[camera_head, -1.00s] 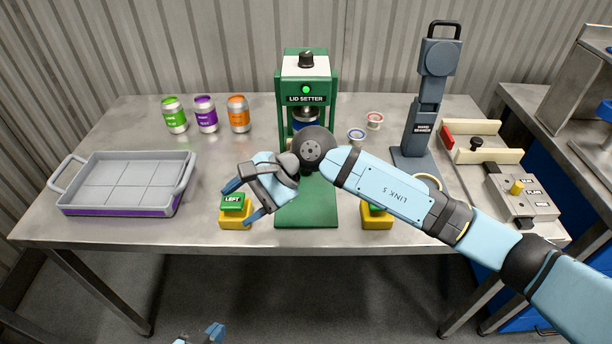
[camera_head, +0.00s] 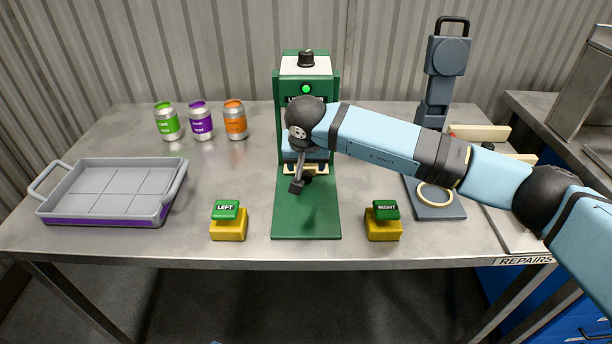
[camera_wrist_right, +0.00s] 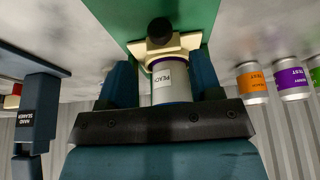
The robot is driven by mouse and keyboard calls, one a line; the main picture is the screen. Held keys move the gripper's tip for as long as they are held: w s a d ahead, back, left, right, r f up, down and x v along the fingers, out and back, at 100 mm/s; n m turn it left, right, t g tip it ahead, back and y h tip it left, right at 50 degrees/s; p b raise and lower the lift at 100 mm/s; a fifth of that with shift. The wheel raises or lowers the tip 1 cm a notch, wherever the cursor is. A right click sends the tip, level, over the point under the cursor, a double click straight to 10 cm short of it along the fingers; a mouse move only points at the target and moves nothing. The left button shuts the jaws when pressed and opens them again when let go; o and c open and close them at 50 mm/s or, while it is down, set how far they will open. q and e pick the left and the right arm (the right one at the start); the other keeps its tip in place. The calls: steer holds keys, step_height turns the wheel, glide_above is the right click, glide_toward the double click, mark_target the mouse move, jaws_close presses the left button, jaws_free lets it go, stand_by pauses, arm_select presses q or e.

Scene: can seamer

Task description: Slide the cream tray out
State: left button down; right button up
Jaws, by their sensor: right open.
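The cream tray (camera_head: 318,169) sits low in the green lid setter (camera_head: 308,215), with a dark knob at its front. In the right wrist view the tray (camera_wrist_right: 183,42) has a round black knob (camera_wrist_right: 160,30). A pale can (camera_wrist_right: 172,80) with a label that seems to read PEACH stands at the tray. My right gripper (camera_wrist_right: 162,68) is open, with one blue finger on each side of the can in that view; I cannot tell whether they touch it. In the head view my right gripper (camera_head: 302,168) is at the setter's opening, its fingertips largely hidden. My left gripper is not in view.
LEFT (camera_head: 228,222) and RIGHT (camera_head: 384,222) buttons flank the setter base. A grey tray (camera_head: 115,180) lies far left. Green, purple and orange cans (camera_head: 235,121) stand behind. The hand seamer (camera_head: 440,85) stands at right, partly behind my arm. The base front is clear.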

mark_target(306, 175)
steer(key=x, duration=0.6)
steer(key=shift+w+f, duration=0.1)
steer(key=shift+c, duration=0.2)
